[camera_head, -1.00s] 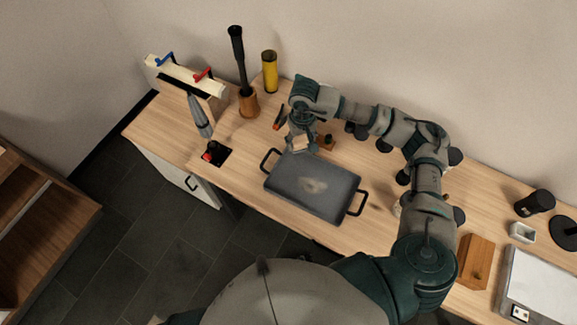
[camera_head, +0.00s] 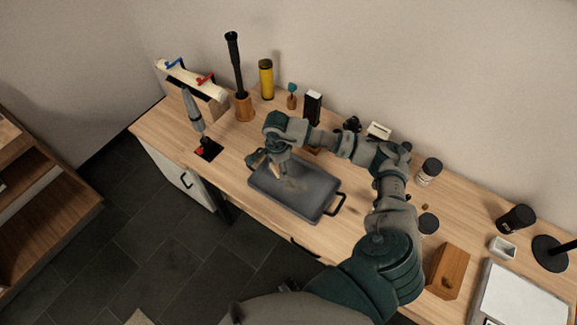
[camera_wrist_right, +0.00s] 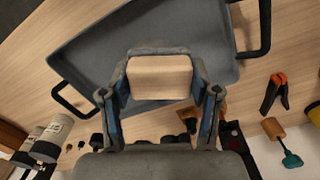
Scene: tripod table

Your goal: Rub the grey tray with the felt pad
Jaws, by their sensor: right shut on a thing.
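The grey tray (camera_head: 313,200) lies on the wooden table and has black handles at its two ends. My right gripper (camera_head: 277,167) is over the tray's far left part. In the right wrist view, my right gripper (camera_wrist_right: 160,90) is shut on the felt pad (camera_wrist_right: 160,77), a pale wooden block with a grey layer beneath. The pad overlaps the tray (camera_wrist_right: 200,28) near its long edge; I cannot tell whether it touches the floor. My left gripper is out of view.
A yellow cylinder (camera_head: 266,79) and a wooden holder with a dark tool (camera_head: 243,105) stand behind the tray. An orange clamp (camera_wrist_right: 273,91) lies near the tray. A wooden box (camera_head: 447,270) and a silver flat device (camera_head: 520,298) are at the right.

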